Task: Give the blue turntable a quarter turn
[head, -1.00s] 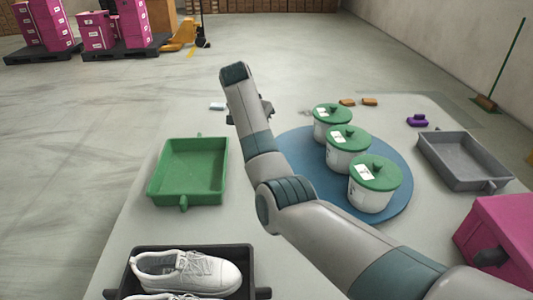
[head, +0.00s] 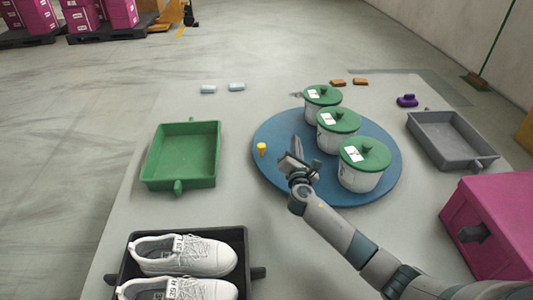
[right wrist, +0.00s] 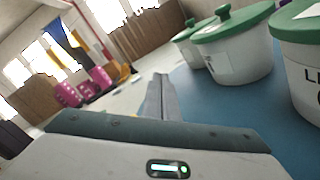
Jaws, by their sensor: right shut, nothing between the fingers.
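The blue turntable (head: 284,179) is a flat round disc on the table in the head view. Three white pots with green lids stand on it in a slanting row: the far pot (head: 322,103), the middle pot (head: 338,132) and the near pot (head: 362,164). A small yellow peg (head: 262,149) stands near its left edge. My right gripper (head: 297,148) is shut and empty above the turntable, between the peg and the pots. In the right wrist view its fingers (right wrist: 162,97) are together, with the blue surface (right wrist: 200,110) and pots beside them. My left gripper is not seen.
A green tray (head: 150,166) lies left of the turntable. A dark tray (head: 240,240) with white shoes (head: 182,254) is at the front left. A grey tray (head: 446,155) and a pink box (head: 490,225) are at the right. Small blue, orange and purple items lie at the back.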

